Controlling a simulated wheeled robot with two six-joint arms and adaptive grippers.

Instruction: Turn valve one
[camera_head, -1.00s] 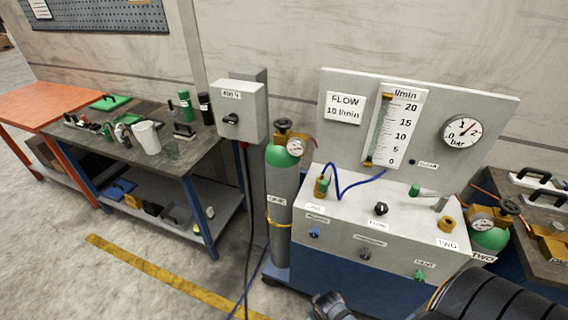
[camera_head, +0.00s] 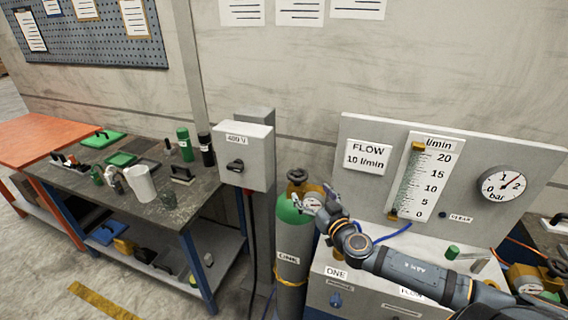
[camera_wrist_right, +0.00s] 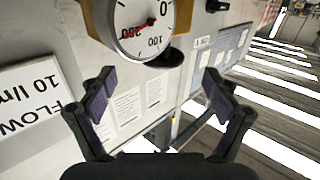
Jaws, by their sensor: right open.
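Valve one appears as a dark handwheel (camera_head: 297,175) on the brass fitting atop the green-shouldered grey cylinder (camera_head: 293,243) labelled ONE. A round white pressure gauge (camera_head: 313,200) sits just below it. My right gripper (camera_head: 314,204) is beside this gauge, on its right, with its fingers partly hard to make out. In the right wrist view my right gripper (camera_wrist_right: 158,88) is open and empty, with the gauge (camera_wrist_right: 143,25) ahead between and above the fingertips. A dark rounded edge (camera_wrist_right: 176,57) shows behind the gauge, possibly the handwheel. My left gripper is not in view.
A grey switch box (camera_head: 245,155) stands left of the cylinder. The flow panel (camera_head: 352,130) and the white console (camera_head: 335,268) with a blue hose are to the right, partly hidden by my right arm. A workbench (camera_head: 130,190) with several items is further left.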

